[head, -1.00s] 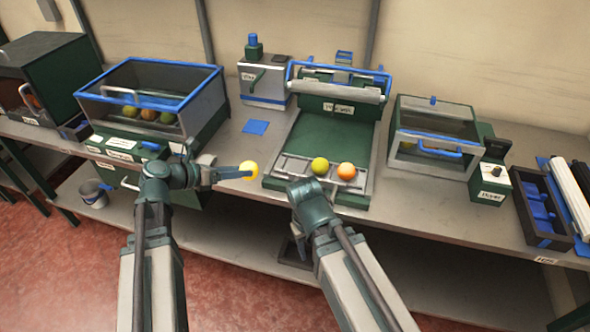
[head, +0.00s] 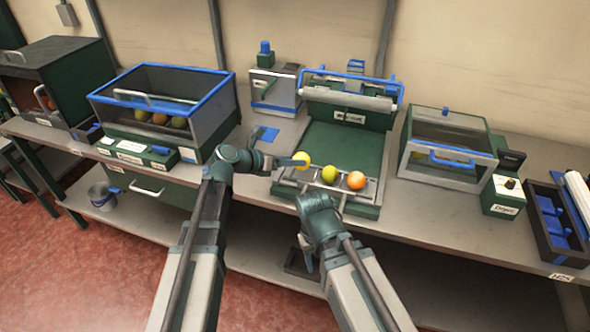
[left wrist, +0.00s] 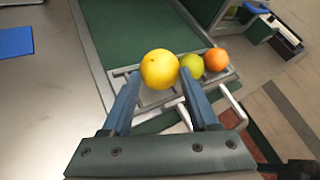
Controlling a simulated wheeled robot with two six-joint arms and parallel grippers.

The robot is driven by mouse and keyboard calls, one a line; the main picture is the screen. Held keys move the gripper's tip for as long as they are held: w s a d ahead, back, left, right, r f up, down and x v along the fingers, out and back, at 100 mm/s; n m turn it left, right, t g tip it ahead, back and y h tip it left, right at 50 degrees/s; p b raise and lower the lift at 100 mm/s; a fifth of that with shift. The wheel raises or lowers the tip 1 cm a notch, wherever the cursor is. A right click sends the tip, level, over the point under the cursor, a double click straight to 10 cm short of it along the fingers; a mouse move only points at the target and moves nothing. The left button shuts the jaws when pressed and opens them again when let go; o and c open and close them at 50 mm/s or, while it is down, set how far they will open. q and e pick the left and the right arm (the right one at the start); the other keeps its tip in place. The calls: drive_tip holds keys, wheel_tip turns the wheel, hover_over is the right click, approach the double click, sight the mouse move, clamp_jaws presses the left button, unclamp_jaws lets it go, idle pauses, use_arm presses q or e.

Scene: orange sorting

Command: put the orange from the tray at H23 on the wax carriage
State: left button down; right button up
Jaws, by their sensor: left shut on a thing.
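A yellow orange (head: 301,159) is pinched between the fingertips of my left gripper (head: 296,161). It also shows in the left wrist view (left wrist: 159,69), between the blue fingers (left wrist: 158,88). The wax carriage, a grey slotted rack (head: 287,186), lies at the front of the green machine. A yellow-green orange (head: 329,174) and a reddish orange (head: 356,180) sit on its middle and right. The held orange appears over the carriage's left end; its height above it is unclear. My right arm's end (head: 318,210) is in front of the carriage, its jaws not clearly visible.
A glass-topped bin (head: 160,95) with several fruits stands left. A blue square (head: 266,134) lies on the bench behind my left gripper. A clear-lidded box (head: 445,145) stands right of the machine. The green bed (head: 345,145) behind the carriage is bare.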

use_arm(q)
drive_tip(key=shift+w+d, duration=0.25)
drive_tip(key=shift+d, duration=0.1)
drive_tip(key=f+b, duration=0.3)
drive_tip(key=b, duration=0.1)
drive_tip(key=shift+w+d+f, duration=0.1)
drive_tip(key=shift+d+f, duration=0.1)
drive_tip(key=shift+f, duration=0.2)
drive_tip(key=shift+r, duration=0.1)
drive_tip(key=c, duration=0.6)
unclamp_jaws()
drive_tip(key=shift+o, duration=0.9)
